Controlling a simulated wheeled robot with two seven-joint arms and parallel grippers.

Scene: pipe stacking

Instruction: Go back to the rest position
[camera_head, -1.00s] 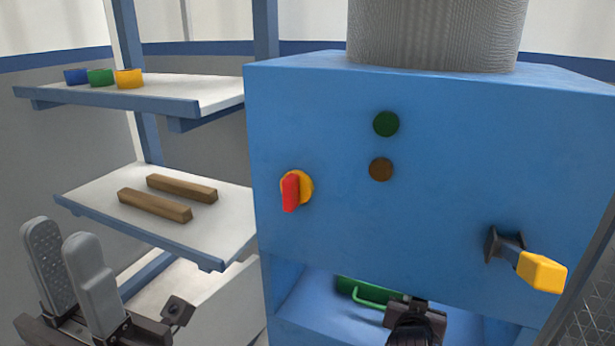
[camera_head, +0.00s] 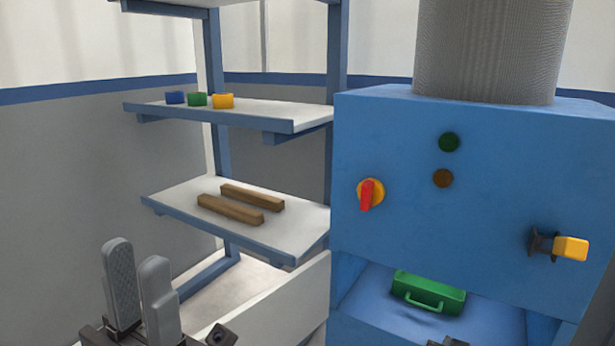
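My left gripper (camera_head: 139,292) is at the lower left of the head view, fingers pointing up. Its two grey finger pads stand apart with nothing between them. It is in front of the shelf unit, touching nothing that I can see. At the bottom edge, below the green box, a small dark part (camera_head: 447,342) shows, perhaps of my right gripper; its fingers cannot be made out.
A blue machine (camera_head: 500,210) on the right has a red-and-yellow switch (camera_head: 369,194), a yellow-ended lever (camera_head: 570,248) and a recess holding a green box (camera_head: 429,291). Shelves on the left hold two wooden bars (camera_head: 231,209) and small blue, green and yellow pieces (camera_head: 222,101).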

